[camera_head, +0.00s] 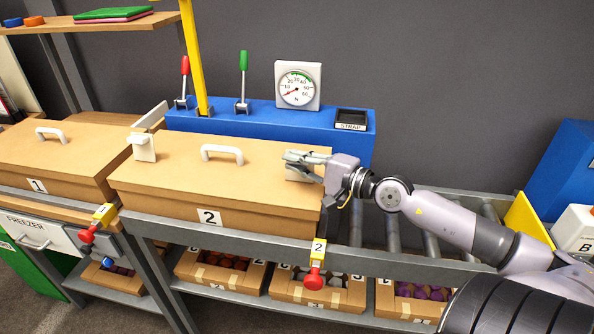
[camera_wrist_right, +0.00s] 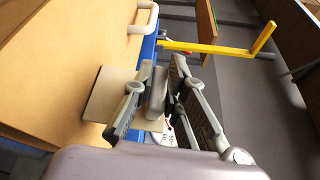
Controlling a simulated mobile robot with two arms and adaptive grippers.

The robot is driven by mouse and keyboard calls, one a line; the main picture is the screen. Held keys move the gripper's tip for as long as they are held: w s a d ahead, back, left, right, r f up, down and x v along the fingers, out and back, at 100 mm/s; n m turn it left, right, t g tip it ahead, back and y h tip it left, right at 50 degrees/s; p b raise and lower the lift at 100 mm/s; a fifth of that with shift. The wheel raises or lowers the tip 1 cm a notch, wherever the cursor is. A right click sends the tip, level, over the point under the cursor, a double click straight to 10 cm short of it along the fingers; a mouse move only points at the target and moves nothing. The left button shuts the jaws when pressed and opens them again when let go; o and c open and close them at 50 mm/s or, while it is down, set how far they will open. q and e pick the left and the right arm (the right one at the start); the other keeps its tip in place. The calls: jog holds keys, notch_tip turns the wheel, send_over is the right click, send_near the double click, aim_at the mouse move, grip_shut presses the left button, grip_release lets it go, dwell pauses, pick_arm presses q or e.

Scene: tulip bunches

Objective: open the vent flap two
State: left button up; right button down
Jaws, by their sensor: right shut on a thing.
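A long cardboard box labelled 2 (camera_head: 150,190) lies on the grey bench, with a white handle (camera_head: 222,153) on its lid. A pale flap plate (camera_head: 295,176) is at the right end of the lid; it also shows in the right wrist view (camera_wrist_right: 100,95). My right gripper (camera_head: 308,165) is at this plate, coming in from the right. In the right wrist view its fingers (camera_wrist_right: 158,98) close around a small piece by the plate, which they mostly hide. The flap's angle is hard to tell. My left gripper is not in view.
Another pale fitting (camera_head: 143,147) is at the box's left end, near box 1 (camera_head: 70,160). A blue console (camera_head: 270,120) with levers and a gauge (camera_head: 298,86) stands behind. A yellow post (camera_head: 194,60) rises there. Rollers (camera_head: 430,243) lie to the right.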

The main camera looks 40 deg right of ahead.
dwell(0.4)
jog(key=c, duration=1.6)
grip_release()
jog(key=v, duration=1.2)
jog(key=shift+f, duration=0.1)
